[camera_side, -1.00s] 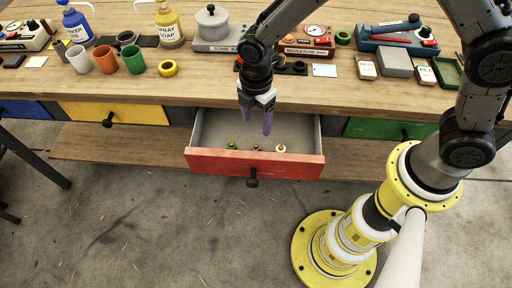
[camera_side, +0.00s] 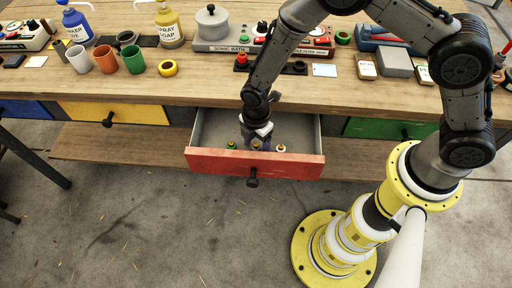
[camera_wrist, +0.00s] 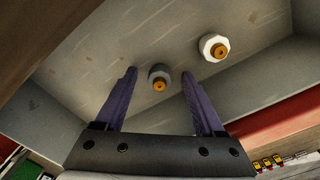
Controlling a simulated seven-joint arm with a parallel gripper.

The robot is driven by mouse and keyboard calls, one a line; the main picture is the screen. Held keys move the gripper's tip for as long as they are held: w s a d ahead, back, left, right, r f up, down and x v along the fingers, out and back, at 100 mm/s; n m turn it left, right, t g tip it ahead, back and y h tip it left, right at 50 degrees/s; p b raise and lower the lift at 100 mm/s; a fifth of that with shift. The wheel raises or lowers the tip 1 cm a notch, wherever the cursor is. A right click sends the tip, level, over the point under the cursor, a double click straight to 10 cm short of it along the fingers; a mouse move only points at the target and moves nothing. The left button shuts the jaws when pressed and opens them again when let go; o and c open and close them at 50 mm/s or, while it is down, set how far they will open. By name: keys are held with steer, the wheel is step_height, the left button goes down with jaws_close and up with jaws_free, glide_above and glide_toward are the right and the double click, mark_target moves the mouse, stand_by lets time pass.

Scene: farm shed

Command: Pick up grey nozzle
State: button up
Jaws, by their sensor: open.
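The grey nozzle (camera_wrist: 159,78), with an orange-brass tip, stands in the open red-fronted drawer (camera_side: 222,162). In the wrist view it lies between the two purple fingers of my gripper (camera_wrist: 158,80), with a gap on each side. In the side view the grey nozzle (camera_side: 255,147) shows just below my gripper (camera_side: 257,142), which is lowered into the drawer and partly hides it. My gripper is open. A white nozzle (camera_wrist: 214,47) stands to the right of the grey one. A green nozzle (camera_side: 231,146) stands to its left in the side view.
The drawer's side walls and red front (camera_side: 225,163) stand close around my gripper. The wooden bench top (camera_side: 200,85) overhangs behind. On it are cups (camera_side: 105,60), a yellow ring (camera_side: 167,68) and a sonic bath (camera_side: 225,45). The drawer floor around the nozzles is otherwise bare.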

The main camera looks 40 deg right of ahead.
jaws_close()
stand_by(0.3)
